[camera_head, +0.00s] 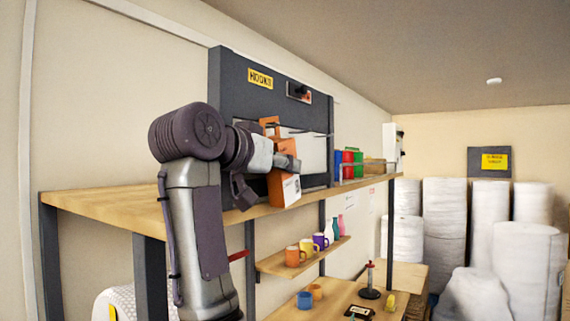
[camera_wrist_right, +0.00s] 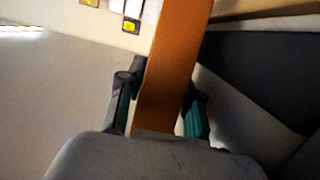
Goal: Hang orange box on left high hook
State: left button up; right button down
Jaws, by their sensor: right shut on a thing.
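The orange box (camera_head: 280,190) is a tall, narrow carton with a white label low on its side, held slightly tilted in front of the hook board. My right gripper (camera_head: 268,176) is shut on it. In the right wrist view the orange box (camera_wrist_right: 170,65) stands between the two fingers with green pads. The dark hook board (camera_head: 232,80) carries a yellow "HOOKS" sign (camera_head: 260,79). Thin dark hook rods (camera_head: 314,133) stick out by the box's upper part. I cannot tell whether the box touches a hook; the gripper and box hide part of the board. My left gripper is not in view.
A wooden shelf (camera_head: 110,203) runs below the board, with blue, red and green items (camera_head: 348,163) to the right. A lower shelf (camera_head: 275,262) holds mugs and bottles. Large white rolls (camera_head: 445,215) stand at the back right.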

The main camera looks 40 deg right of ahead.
jog(key=c, duration=0.7)
grip_release()
jog(key=shift+w+f, duration=0.15)
jog(key=shift+a, duration=0.1)
jog(key=shift+s+a, duration=0.2)
jog(key=shift+a, duration=0.25)
jog(key=v, duration=1.1)
jog(key=shift+s+r, duration=0.15)
jog(key=shift+r, duration=0.1)
